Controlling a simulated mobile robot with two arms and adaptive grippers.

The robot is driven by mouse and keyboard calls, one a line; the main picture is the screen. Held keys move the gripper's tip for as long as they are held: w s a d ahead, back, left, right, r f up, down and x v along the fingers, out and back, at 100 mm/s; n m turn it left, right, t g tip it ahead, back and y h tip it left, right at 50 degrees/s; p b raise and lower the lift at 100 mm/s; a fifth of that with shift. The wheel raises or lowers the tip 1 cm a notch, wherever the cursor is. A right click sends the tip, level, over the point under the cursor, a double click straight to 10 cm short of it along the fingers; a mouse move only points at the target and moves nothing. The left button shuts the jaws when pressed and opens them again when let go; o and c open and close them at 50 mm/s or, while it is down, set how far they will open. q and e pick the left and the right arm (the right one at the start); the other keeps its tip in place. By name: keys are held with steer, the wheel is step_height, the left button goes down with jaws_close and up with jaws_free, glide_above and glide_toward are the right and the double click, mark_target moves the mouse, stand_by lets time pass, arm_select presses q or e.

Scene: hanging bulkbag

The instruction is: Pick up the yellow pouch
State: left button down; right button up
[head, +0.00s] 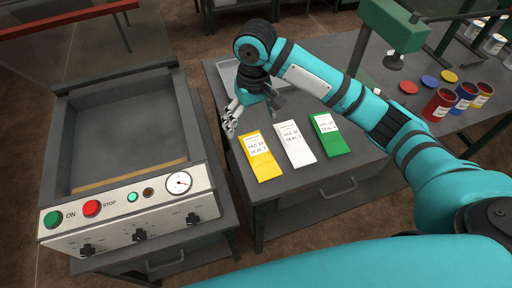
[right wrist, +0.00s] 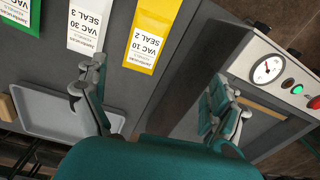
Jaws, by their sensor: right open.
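The yellow pouch (head: 264,168) lies flat on the grey table, leftmost of three pouches, with a white label. In the right wrist view the yellow pouch (right wrist: 146,52) lies beyond and between my spread fingers. My right gripper (head: 234,116) is open and empty, above the table's left edge, just behind and left of the yellow pouch. Its two fingers stand wide apart in the right wrist view (right wrist: 158,82). I cannot tell its exact height above the table. My left gripper is not in view.
A white pouch (head: 295,152) and a green pouch (head: 329,142) lie to the right of the yellow one. A grey tray (head: 226,73) lies behind. A vacuum sealing machine (head: 124,187) stands left across a narrow gap. Paint cans (head: 438,104) stand far right.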

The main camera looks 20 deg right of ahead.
step_height(320, 180, up, 3)
steer(key=w+d+m, duration=0.1)
steer(key=d, duration=0.1)
steer(key=p, duration=0.2)
glide_above(256, 146)
steer(key=shift+h, duration=0.3)
steer(key=f, duration=1.1)
steer(key=shift+s+f, duration=0.2)
steer(key=shift+f, duration=0.2)
steer(key=shift+f+p, duration=0.45)
steer(key=shift+f, duration=0.15)
steer(key=f+p, duration=0.1)
steer(key=f, duration=0.3)
steer(key=shift+w+f, duration=0.2)
steer(key=c, duration=1.4)
steer(key=shift+o, duration=0.2)
